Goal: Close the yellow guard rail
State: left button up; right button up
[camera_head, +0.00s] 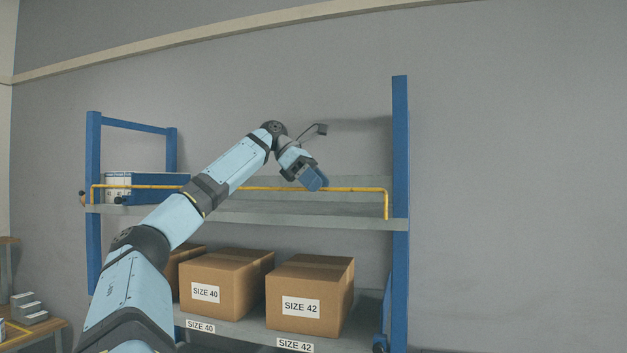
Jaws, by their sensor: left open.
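The yellow guard rail (290,189) is a thin bar running across the front of the upper shelf (310,219) of a blue rack. Its right end bends down to the shelf edge near the right post, and its left end bends down near the left post. My left arm reaches in from the lower left and crosses in front of the rail. My left gripper (316,184) is at the rail's height, right of the middle. It is open, and its fingers are small in view. I cannot tell whether it touches the rail. My right gripper is not in view.
Blue posts (400,150) stand at the rack's sides. A white and blue box (118,188) sits at the upper shelf's left. Cardboard boxes marked SIZE 40 (222,285) and SIZE 42 (310,296) sit on the lower shelf. A wooden table (45,327) is at lower left.

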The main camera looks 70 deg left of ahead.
pick_arm(q)
jog(key=p+v, duration=0.2)
jog(key=v, duration=1.1)
jog(key=shift+s+a+r, duration=0.2)
jog(key=shift+r, duration=0.1)
